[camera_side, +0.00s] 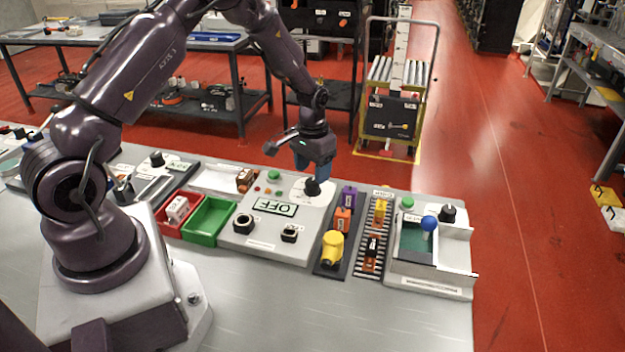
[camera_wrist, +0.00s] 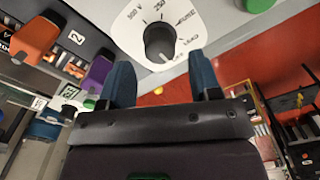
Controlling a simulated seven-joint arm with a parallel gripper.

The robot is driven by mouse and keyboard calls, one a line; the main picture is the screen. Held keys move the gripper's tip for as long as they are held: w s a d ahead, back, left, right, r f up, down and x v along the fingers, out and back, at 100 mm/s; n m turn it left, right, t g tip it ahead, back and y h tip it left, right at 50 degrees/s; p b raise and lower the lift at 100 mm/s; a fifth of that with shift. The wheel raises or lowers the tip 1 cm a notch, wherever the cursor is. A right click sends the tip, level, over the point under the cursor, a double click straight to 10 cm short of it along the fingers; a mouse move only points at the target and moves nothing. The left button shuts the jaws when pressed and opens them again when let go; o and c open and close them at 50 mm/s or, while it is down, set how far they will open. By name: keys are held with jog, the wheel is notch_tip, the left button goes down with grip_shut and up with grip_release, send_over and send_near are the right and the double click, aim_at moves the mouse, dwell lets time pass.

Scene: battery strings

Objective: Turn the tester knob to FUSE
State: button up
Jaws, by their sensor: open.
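The tester (camera_side: 262,238) is a pale panel on the bench, and its display (camera_side: 274,208) reads OFF. Its black knob (camera_side: 312,187) is at the panel's far right corner. In the wrist view the knob (camera_wrist: 158,40) sits on a white dial (camera_wrist: 130,25) with small printed labels around it; one near the upper right looks like FUSE.
Red (camera_side: 176,222) and green (camera_side: 208,220) bins stand left of the tester. Right of it are a dark rack (camera_side: 330,268) with purple, orange and yellow parts, a roller strip (camera_side: 366,262) and a station with a blue ball (camera_side: 429,223). The front bench is clear.

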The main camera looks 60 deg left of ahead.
aim_at(312, 181)
jog(key=shift+f, duration=0.1)
dwell(0.3)
jog(key=shift+f, duration=1.65)
jog(key=shift+c, duration=0.2)
jog(key=c, duration=0.7)
jog(key=n, duration=0.4)
jog(key=shift+n, duration=0.9)
